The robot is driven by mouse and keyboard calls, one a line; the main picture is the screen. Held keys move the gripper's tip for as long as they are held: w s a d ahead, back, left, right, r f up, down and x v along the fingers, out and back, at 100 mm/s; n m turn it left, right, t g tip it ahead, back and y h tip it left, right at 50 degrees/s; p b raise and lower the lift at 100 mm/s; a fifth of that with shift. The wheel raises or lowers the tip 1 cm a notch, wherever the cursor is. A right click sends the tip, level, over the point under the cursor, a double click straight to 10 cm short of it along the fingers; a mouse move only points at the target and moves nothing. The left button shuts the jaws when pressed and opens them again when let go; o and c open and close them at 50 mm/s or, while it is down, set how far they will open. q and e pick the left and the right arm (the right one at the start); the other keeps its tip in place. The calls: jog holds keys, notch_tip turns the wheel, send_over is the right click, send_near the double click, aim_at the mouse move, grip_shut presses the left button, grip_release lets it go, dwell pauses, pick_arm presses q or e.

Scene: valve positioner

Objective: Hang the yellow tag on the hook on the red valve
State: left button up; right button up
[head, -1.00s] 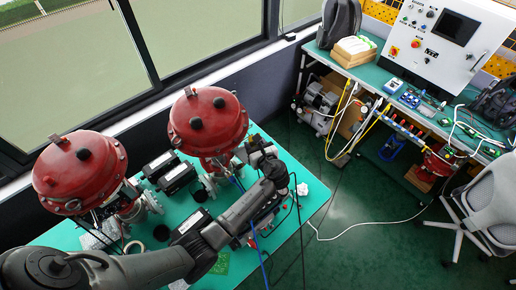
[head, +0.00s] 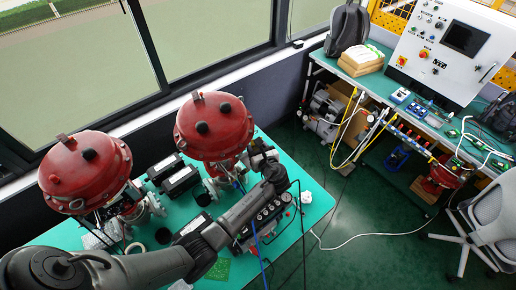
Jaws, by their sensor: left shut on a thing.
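Two red domed valves stand on the green bench: one at the left (head: 84,172) and one nearer the middle (head: 214,127). The task's hook cannot be made out on either. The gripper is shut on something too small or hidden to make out. No yellow tag can be picked out near it. My right gripper is not in view.
The green bench (head: 306,222) also holds black boxes (head: 181,181), a black block with several knobs (head: 262,222), a green board (head: 218,270) and a crumpled white piece (head: 306,197). Cables hang over its front. Beyond are open floor, a second workbench (head: 385,85) and a chair (head: 497,215).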

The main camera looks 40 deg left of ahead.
pick_arm(q)
jog(key=shift+s+a+f, duration=0.2)
jog(key=shift+a+f, duration=0.1)
jog(key=shift+a, duration=0.1)
jog(key=o, duration=0.9)
jog(key=shift+w, duration=0.1)
jog(key=shift+d+r, duration=0.25)
jog(key=shift+d, duration=0.15)
jog(key=shift+c, duration=0.3)
jog(key=shift+o, duration=0.4)
jog(key=b+v, duration=0.2)
jog(key=v, duration=1.1)
jog(key=shift+d, duration=0.45)
jog(key=shift+w+r, duration=0.1)
jog(key=shift+r, duration=0.05)
